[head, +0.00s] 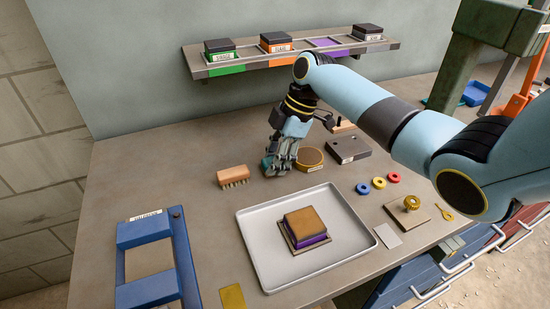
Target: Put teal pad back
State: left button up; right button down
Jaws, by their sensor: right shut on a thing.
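My right gripper (278,168) is low over the middle of the bench, behind the white tray. It is shut on a small teal thing (267,162), which I take to be the teal pad; the fingers hide most of it. I cannot tell whether it touches the bench. My left gripper is not in view.
A purple-sided block with a brown top (306,227) stands in the white tray (262,268). A brush (233,176) is left of my gripper, a round tan disc (310,158) close right, and a grey block (348,148) beyond. A blue frame (146,228) stands front left.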

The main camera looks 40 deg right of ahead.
jog(key=c, duration=1)
grip_release()
jog(key=shift+f, duration=0.1)
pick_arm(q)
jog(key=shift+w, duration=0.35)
pick_arm(e)
jog(key=shift+o, duration=0.2)
jog(key=shift+r, duration=0.3)
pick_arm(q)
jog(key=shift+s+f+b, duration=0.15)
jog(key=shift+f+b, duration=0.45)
pick_arm(e)
jog(key=v, duration=1.1)
jog(key=shift+d+r, duration=0.25)
jog(key=shift+r, duration=0.1)
